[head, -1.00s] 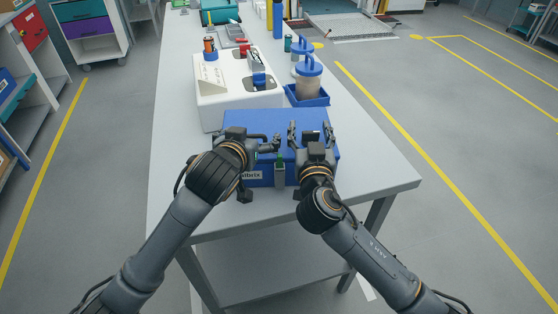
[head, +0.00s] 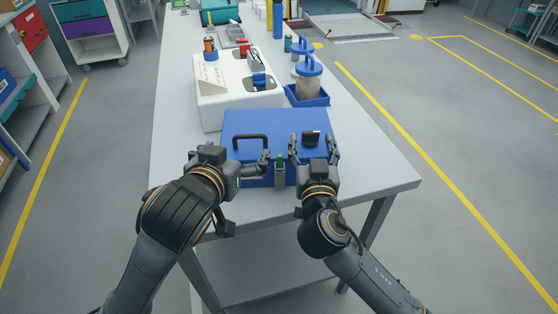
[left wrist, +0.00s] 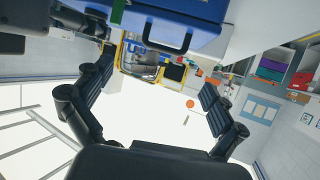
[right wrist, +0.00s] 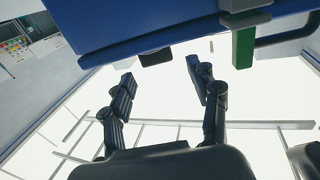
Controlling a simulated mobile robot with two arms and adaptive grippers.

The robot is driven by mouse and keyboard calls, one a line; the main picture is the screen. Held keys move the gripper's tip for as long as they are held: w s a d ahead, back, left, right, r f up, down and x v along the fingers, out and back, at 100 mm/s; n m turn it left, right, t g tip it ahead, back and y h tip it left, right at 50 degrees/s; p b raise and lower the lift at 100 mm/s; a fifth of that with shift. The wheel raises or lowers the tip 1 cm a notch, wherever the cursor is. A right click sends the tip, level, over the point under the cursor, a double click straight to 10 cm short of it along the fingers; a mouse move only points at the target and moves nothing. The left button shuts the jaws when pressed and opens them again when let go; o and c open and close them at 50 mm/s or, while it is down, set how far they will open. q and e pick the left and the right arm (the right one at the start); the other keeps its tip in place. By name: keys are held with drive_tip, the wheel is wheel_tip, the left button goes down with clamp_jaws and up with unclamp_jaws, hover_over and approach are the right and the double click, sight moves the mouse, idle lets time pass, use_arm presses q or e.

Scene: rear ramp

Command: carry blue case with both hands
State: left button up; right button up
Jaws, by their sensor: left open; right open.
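The blue case (head: 262,124) lies on the front part of the grey table, its two black handles showing on top: the left handle (head: 250,138) and the right handle (head: 311,138). A green and grey latch (head: 280,172) is on its front side. My left gripper (head: 252,168) is open and empty at the case's front left. My right gripper (head: 314,150) is open at the front right, its fingers apart near the right handle. In the left wrist view the case (left wrist: 185,12) is above the spread fingers; in the right wrist view its blue body (right wrist: 130,25) is above the fingers. Contact cannot be told.
A white box (head: 222,95) stands just behind the case. A blue tray (head: 308,98) with a lidded container (head: 308,82) is behind it to the right. The table (head: 385,180) has bare surface at its right front. Grey floor is open on both sides.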

drive_tip(key=s, duration=0.7)
drive_tip(key=shift+s, duration=0.3)
drive_tip(key=shift+a, duration=0.1)
